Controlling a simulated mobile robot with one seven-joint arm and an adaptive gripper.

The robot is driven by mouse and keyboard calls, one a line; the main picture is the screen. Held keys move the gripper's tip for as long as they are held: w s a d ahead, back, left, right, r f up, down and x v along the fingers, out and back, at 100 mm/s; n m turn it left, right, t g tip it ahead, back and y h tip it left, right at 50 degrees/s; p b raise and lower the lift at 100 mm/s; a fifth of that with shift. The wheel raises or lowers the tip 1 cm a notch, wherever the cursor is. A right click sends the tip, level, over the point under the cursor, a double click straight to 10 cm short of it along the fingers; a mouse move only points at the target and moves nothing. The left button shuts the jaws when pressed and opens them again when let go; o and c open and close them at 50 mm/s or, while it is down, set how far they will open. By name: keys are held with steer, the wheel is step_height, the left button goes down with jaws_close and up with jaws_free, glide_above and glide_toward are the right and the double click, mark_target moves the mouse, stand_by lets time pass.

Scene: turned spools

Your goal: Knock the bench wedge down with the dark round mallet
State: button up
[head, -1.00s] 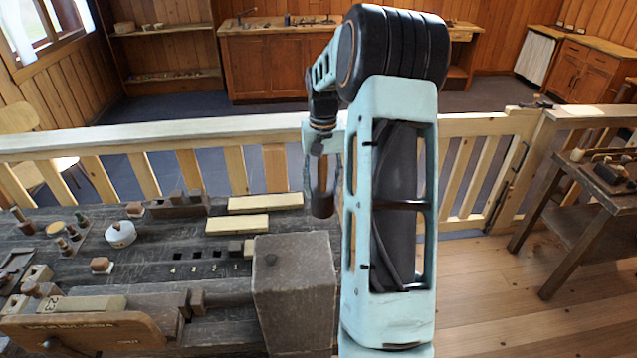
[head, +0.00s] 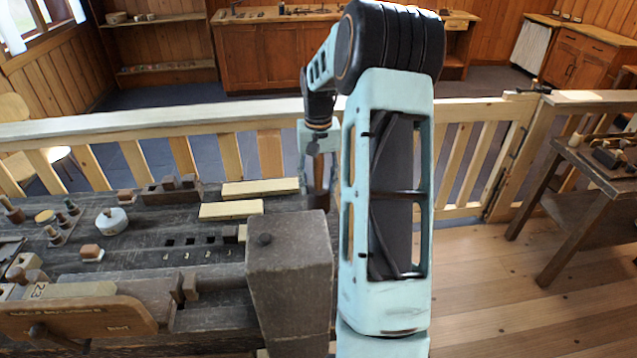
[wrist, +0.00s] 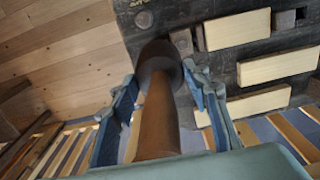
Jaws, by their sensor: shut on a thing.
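My gripper (wrist: 160,88) is shut on the brown handle of the mallet (wrist: 158,118). Its dark round head (wrist: 157,55) points away from the wrist. In the head view my gripper (head: 318,145) hangs over the bench's right end, with the mallet (head: 317,198) below it, head down. In the wrist view a small square-topped brown piece (wrist: 182,40), which looks like the bench wedge, stands near the bench end, just beside the mallet head in the picture. I cannot tell whether they touch. In the head view the grey block and arm seem to hide this piece.
Pale bars (head: 260,187) lie on the dark bench (head: 150,228), beside numbered square holes. A tall grey block (head: 290,270) stands in front of the mallet. A white round pot (head: 111,220) and several turned pieces are at left. A wooden railing (head: 180,125) runs behind.

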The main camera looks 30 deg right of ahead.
mark_target(319, 194)
steer(key=shift+f+b, duration=1.1)
steer(key=shift+f, duration=0.7)
steer(key=shift+r+p, duration=1.15)
steer(key=shift+r, duration=0.5)
steer(key=shift+f, duration=0.1)
steer(key=shift+f+b, duration=1.25)
steer(key=shift+f, duration=0.7)
steer(key=shift+r, duration=0.1)
steer(key=shift+r+p, duration=1.15)
steer(key=shift+r, duration=0.4)
steer(key=shift+f, duration=0.1)
